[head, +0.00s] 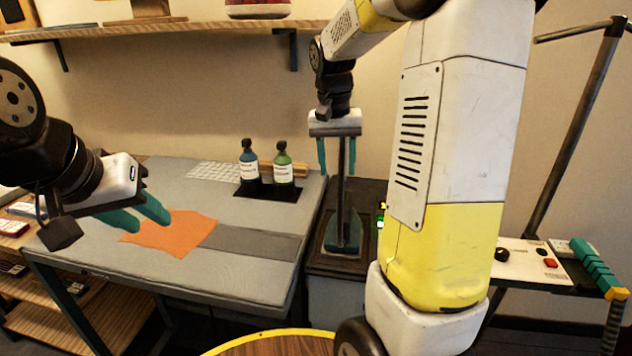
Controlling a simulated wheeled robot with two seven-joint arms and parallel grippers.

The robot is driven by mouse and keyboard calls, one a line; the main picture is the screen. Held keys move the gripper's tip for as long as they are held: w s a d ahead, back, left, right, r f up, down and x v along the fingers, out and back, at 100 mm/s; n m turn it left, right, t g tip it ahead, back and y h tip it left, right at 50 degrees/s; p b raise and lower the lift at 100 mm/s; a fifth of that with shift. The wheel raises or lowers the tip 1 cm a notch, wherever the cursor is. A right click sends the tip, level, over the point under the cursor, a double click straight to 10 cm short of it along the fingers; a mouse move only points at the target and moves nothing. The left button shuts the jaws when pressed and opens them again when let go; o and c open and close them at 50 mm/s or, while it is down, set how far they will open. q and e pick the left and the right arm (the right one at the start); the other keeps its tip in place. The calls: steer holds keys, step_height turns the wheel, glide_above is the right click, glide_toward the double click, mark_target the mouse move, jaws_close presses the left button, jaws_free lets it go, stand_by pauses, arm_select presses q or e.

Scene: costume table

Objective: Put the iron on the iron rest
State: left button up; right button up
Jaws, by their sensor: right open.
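A dark teal, iron-shaped piece, which looks like the iron (343,238), sits on top of a dark stand that looks like the iron rest (338,265). A slim dark upright post rises from it to between the fingers of my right gripper (337,158). My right gripper points down above the iron, with its two teal fingers apart on either side of the post. Whether the post belongs to the iron I cannot tell. My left gripper (150,219) is over the left part of the table, above an orange cloth, with its teal fingers apart and nothing between them.
The grey table (150,272) carries the orange cloth (172,236), a dark grey strip and two bottles (283,166) on a black mat. A wooden shelf (150,32) runs above. A control panel (530,262) is at right. My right arm hides much of the middle.

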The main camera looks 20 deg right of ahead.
steer(key=s+a+r+n+t+y, duration=0.1)
steer(key=s+a+t, duration=0.1)
steer(key=s, duration=0.4)
steer(key=s+a+r+n+t+y, duration=0.1)
steer(key=s+a+r+n+t, duration=0.1)
steer(key=s, duration=0.4)
steer(key=s+a+r+n+t+y, duration=0.1)
steer(key=s+a+r, duration=0.1)
steer(key=s+a, duration=0.2)
steer(key=s, duration=0.3)
steer(key=shift+r+n+t, duration=0.15)
steer(key=shift+n+t, duration=0.15)
steer(key=shift+t, duration=0.1)
steer(key=shift+s, duration=0.1)
